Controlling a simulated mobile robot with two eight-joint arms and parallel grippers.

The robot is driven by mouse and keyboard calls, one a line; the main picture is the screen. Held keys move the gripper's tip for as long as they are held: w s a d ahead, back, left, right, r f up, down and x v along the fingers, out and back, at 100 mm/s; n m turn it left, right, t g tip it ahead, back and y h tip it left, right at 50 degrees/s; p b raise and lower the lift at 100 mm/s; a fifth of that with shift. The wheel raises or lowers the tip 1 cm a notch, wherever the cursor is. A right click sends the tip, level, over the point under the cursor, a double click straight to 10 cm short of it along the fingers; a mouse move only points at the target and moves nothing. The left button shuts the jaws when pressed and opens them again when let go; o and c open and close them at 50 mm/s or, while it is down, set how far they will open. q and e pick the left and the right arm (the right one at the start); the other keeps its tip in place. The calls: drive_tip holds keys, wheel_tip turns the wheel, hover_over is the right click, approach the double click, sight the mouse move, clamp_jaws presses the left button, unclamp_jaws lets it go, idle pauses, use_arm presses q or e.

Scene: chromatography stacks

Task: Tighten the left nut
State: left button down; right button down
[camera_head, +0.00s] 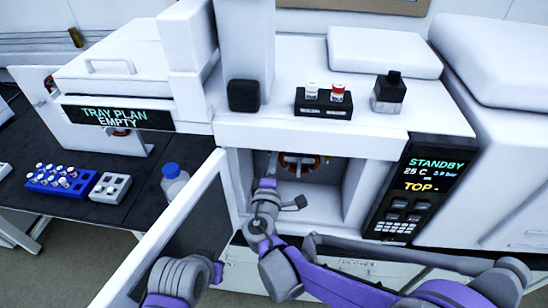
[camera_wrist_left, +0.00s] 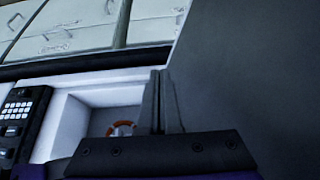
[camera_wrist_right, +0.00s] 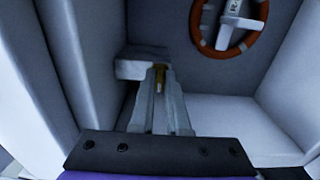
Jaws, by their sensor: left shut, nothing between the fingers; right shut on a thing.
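My right gripper (camera_wrist_right: 159,75) is inside the open oven compartment, shut on a small brass-coloured piece, which looks like the left nut (camera_wrist_right: 160,79). It sits at a pale block (camera_wrist_right: 143,66) on the compartment's left side. The fingers hide most of the nut. In the head view my right arm reaches into the compartment from the front, and the nut cannot be made out. My left gripper (camera_wrist_left: 161,76) is shut and empty, outside the compartment beside the open door (camera_wrist_left: 235,75). In the head view only part of my left arm shows, at the bottom.
An orange ring (camera_wrist_right: 228,46) with a white centre piece is on the compartment's back wall. The open white door (camera_head: 172,237) stands left of the opening. A display panel (camera_head: 421,187) reading STANDBY is to the right. A blue-capped bottle (camera_head: 173,182) and blue vial rack (camera_head: 80,183) stand at left.

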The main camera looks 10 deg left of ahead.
idle(0.4)
drive_tip(key=c, duration=0.9)
unclamp_jaws()
drive_tip(key=s+b, duration=0.1)
drive_tip(key=s, duration=1)
drive_tip(key=shift+w, duration=0.1)
drive_tip(key=s+d+f+m+g+h, duration=0.1)
drive_tip(key=d+f+m+g+h, duration=0.2)
drive_tip(key=d, duration=0.7)
drive_tip(key=s+d+f+m+g+h, duration=0.1)
drive_tip(key=d+f+m+g, duration=0.4)
drive_tip(key=d, duration=0.4)
drive_tip(key=s+d+f+m+g+y, duration=0.2)
drive_tip(key=s+m, duration=0.3)
drive_tip(key=s, duration=0.2)
drive_tip(key=s+d+f+m+g+y, duration=0.2)
drive_tip(key=s+d+m, duration=0.1)
drive_tip(key=s+m, duration=0.2)
drive_tip(key=shift+s+d+f, duration=0.2)
drive_tip(key=shift+s+d, duration=0.15)
drive_tip(key=shift+s, duration=0.65)
